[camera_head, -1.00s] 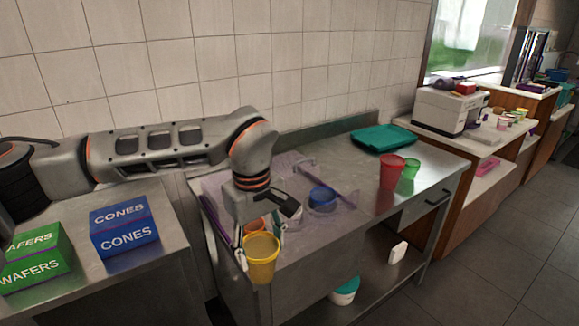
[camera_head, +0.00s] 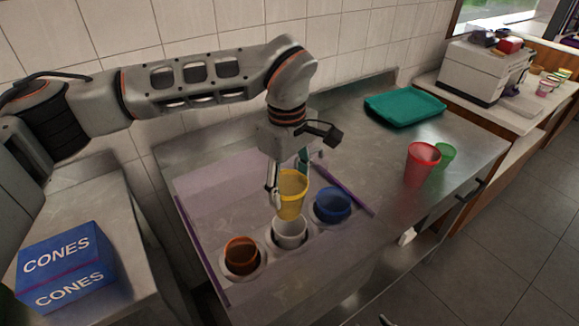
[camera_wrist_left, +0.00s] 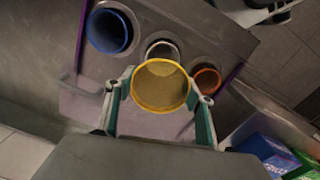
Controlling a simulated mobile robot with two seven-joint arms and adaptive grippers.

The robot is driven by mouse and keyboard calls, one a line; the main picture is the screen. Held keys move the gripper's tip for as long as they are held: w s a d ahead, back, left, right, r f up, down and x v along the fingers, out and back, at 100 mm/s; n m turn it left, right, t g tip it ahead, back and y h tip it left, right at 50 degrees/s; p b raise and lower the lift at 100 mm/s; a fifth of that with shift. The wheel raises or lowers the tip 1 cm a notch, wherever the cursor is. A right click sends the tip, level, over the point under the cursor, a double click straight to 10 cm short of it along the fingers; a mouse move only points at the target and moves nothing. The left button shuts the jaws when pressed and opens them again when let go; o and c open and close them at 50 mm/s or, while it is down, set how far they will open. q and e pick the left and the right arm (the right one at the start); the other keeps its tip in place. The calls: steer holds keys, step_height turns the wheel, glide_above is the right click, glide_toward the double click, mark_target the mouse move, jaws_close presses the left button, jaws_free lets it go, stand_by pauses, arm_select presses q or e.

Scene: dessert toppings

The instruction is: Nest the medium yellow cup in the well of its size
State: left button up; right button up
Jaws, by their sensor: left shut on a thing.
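My left gripper (camera_head: 286,185) is shut on the medium yellow cup (camera_head: 292,197) and holds it upright over the purple-edged tray (camera_head: 205,262). In the left wrist view the yellow cup (camera_wrist_left: 160,86) sits between the fingers of the left gripper (camera_wrist_left: 160,98). Behind and below it is the middle well, which shows as a white sleeve (camera_head: 290,235); the yellow cup partly covers its opening. I cannot tell whether the cup touches the sleeve. An orange cup (camera_head: 241,256) sits in the well on the left, and a blue cup (camera_head: 332,206) in the well on the right.
A red cup (camera_head: 421,165) and a green cup (camera_head: 445,156) stand to the right on the steel counter. A teal tray (camera_head: 404,107) lies at the back. A blue cones box (camera_head: 65,268) stands on the left counter. The counter between tray and red cup is clear.

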arm_select(q)
steer(key=shift+f, duration=0.25)
steer(key=shift+s+f+b, duration=0.15)
steer(key=shift+f+b, duration=0.35)
steer(key=shift+f, duration=0.5)
steer(key=shift+f+b, duration=0.6)
steer(key=shift+f, duration=0.05)
steer(key=shift+f+b, duration=0.6)
steer(key=shift+f, duration=0.25)
steer(key=shift+f+b, duration=0.4)
steer(key=shift+f, duration=0.25)
steer(key=shift+f+b, duration=0.8)
steer(key=shift+f, duration=0.75)
arm_select(e)
steer(key=shift+y, duration=0.4)
steer(key=shift+w+a+f, duration=0.15)
steer(key=shift+a+f, duration=0.35)
steer(key=shift+f, duration=0.4)
steer(key=shift+w+a+f, duration=0.15)
steer(key=shift+a+f, duration=0.3)
steer(key=shift+f, duration=0.4)
steer(key=shift+r, duration=0.1)
